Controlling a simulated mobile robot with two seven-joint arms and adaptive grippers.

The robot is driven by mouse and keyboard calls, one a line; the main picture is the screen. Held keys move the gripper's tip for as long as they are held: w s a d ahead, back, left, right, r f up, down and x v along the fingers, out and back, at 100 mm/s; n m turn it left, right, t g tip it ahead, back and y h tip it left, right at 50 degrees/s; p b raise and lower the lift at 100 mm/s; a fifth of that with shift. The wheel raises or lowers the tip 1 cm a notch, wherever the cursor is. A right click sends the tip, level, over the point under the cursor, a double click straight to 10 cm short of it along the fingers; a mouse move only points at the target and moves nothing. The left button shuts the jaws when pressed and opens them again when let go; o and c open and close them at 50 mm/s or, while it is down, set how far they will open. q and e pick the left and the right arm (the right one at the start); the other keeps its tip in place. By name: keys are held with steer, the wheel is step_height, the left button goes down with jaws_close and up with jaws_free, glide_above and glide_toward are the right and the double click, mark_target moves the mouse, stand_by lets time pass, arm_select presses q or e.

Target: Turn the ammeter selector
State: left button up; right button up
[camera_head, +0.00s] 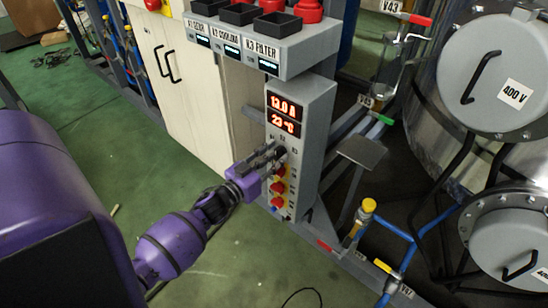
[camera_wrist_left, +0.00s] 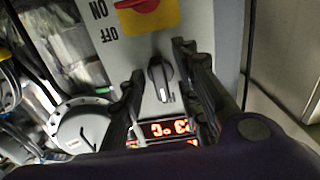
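The ammeter panel (camera_head: 303,110) is a grey upright box with red digits reading 13.0 A and 23 °C on its displays (camera_head: 284,114). The selector (camera_wrist_left: 160,78) is a round black knob with a pale pointer line, just beside the displays in the left wrist view. My left gripper (camera_head: 272,158) is at the panel face below the displays and largely hides the selector in the head view. In the left wrist view its two dark fingers (camera_wrist_left: 159,62) are open, one on each side of the selector, with gaps visible. My right gripper is not in view.
Red rotary switches on yellow plates (camera_head: 278,187) sit below the selector; one also shows in the left wrist view (camera_wrist_left: 138,4). A shelf with labelled modules (camera_head: 262,50) overhangs the panel. Pipes, valves and a steel tank (camera_head: 428,130) stand right. Green floor is clear in front.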

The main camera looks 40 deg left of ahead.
arm_select(q)
jaws_close()
steer(key=shift+m, duration=0.3)
steer(key=m, duration=0.3)
steer(key=shift+m+p, duration=0.3)
steer(key=m, duration=0.5)
steer(key=shift+a+m, duration=0.1)
steer(key=shift+m, duration=0.5)
jaws_free()
